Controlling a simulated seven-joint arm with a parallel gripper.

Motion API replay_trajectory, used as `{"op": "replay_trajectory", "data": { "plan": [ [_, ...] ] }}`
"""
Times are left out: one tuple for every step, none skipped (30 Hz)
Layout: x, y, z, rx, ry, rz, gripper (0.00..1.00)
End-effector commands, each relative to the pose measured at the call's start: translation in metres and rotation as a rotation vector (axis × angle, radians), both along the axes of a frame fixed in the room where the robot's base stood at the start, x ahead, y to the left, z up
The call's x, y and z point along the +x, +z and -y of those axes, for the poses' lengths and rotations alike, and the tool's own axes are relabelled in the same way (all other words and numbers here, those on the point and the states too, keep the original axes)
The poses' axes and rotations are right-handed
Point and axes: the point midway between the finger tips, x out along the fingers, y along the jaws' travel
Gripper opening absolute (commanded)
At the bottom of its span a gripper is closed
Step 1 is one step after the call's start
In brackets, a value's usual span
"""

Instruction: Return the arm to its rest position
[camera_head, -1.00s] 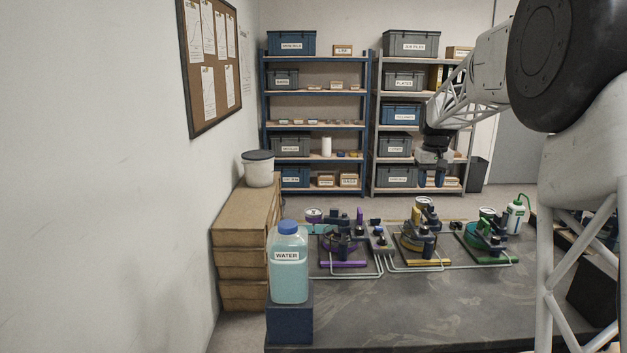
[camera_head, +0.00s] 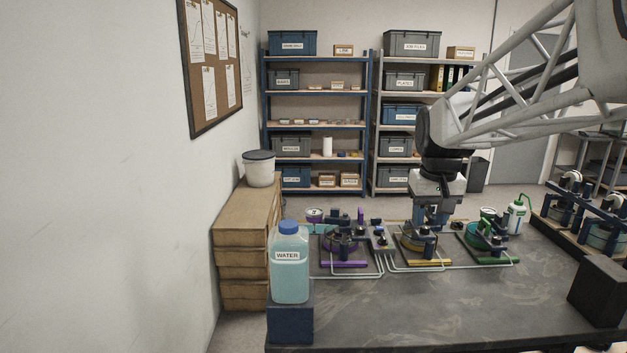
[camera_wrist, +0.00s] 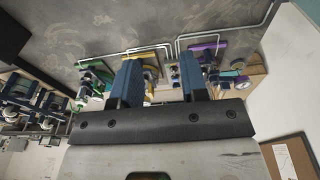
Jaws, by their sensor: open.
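My gripper (camera_head: 432,222) points down over the yellow lever station (camera_head: 421,248) in the head view. It hides part of that station. In the wrist view my gripper (camera_wrist: 157,80) shows two blue fingers spread apart with nothing between them. The yellow station (camera_wrist: 150,62) lies beyond and between the fingertips. The purple station (camera_head: 343,250) stands to the left and the green station (camera_head: 488,243) to the right in the head view. I cannot tell whether a finger touches any part.
A water bottle (camera_head: 289,268) stands on a blue block (camera_head: 290,318) at the table's near left corner. A dark block (camera_head: 598,292) and more equipment (camera_head: 590,213) are at the right. The front middle of the table (camera_head: 440,312) is clear. Shelves (camera_head: 318,125) stand behind.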

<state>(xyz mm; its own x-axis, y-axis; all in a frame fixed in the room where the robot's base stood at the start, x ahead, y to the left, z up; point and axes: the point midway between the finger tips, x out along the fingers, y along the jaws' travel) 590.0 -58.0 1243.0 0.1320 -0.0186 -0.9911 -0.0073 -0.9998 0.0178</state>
Motion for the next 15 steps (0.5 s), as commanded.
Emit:
{"op": "replay_trajectory", "data": {
  "plan": [
    [-0.015, -0.001, -0.004, 0.000, 0.000, 0.007, 0.40],
    [-0.023, -0.002, -0.007, 0.000, 0.000, 0.010, 0.40],
    [-0.034, -0.004, -0.009, 0.000, 0.000, 0.014, 0.40],
    [-0.042, -0.006, -0.012, 0.000, 0.000, 0.017, 0.40],
    [-0.050, -0.008, -0.014, 0.000, 0.000, 0.019, 0.40],
    [-0.061, -0.010, -0.016, 0.000, -0.001, 0.023, 0.40],
    [-0.070, -0.013, -0.018, 0.001, 0.000, 0.024, 0.40],
    [-0.078, -0.014, -0.020, 0.001, -0.001, 0.028, 0.40],
    [-0.088, -0.018, -0.023, 0.001, -0.003, 0.032, 0.40],
    [-0.096, -0.020, -0.024, 0.001, -0.003, 0.035, 0.40],
    [-0.105, -0.023, -0.026, 0.001, -0.004, 0.038, 0.40],
    [-0.115, -0.026, -0.028, 0.001, -0.004, 0.041, 0.40],
    [-0.124, -0.029, -0.030, 0.002, -0.004, 0.044, 0.40],
    [-0.131, -0.031, -0.032, 0.002, -0.004, 0.047, 0.40],
    [-0.142, -0.035, -0.034, 0.002, -0.004, 0.051, 0.40]
  ]
}}
